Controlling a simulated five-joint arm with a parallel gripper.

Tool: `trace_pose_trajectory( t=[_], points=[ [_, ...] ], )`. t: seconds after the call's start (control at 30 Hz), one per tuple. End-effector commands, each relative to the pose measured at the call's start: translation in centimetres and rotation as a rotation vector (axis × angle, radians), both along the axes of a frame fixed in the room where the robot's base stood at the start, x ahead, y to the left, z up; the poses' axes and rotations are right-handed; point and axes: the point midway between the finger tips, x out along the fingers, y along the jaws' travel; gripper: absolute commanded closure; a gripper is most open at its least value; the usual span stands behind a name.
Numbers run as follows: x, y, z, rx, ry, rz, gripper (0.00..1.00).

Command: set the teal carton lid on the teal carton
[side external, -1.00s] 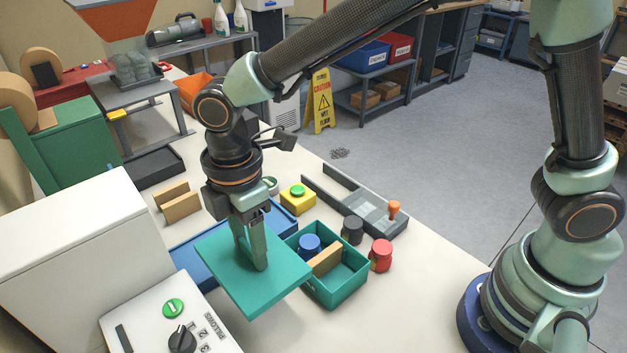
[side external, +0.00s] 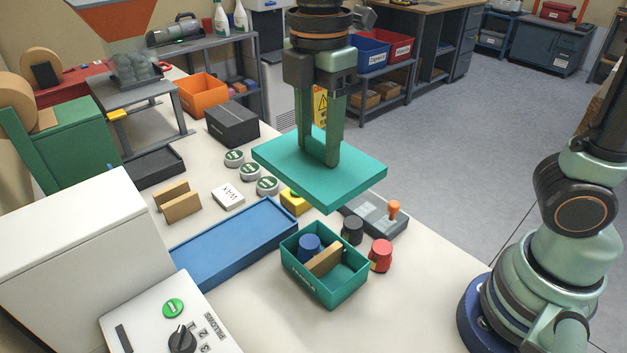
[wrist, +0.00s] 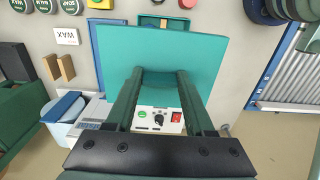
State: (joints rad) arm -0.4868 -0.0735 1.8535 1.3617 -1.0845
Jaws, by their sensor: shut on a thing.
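The teal carton lid (side external: 270,150) is a flat teal slab, held up in the air in the side view. My gripper (side external: 320,160) is shut on it from above. In the wrist view the lid (wrist: 165,50) spans the space in front of the two fingers of my gripper (wrist: 160,75). The teal carton (side external: 340,290) stands open on the table, below the lid and apart from it. Inside it are a blue round jar (side external: 308,244) and a tan block (side external: 325,261). In the wrist view the lid hides most of the carton.
A blue tray (side external: 235,245) lies left of the carton. A red jar (side external: 380,256), a dark jar (side external: 352,230) and a grey holder (side external: 375,218) stand close on its right. A white machine with a dial (side external: 182,338) is at front left. The table before the carton is clear.

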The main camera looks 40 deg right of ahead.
Motion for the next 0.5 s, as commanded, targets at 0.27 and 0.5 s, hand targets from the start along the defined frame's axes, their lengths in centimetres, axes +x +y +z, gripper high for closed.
trace_pose_trajectory(
  t=[0.27, 0.5],
  points=[
    [-0.7, -1.5, -1.9, -0.002, 0.004, 0.001, 0.99],
    [-0.7, -1.5, -7.8, -0.003, 0.007, 0.001, 0.99]
  ],
)
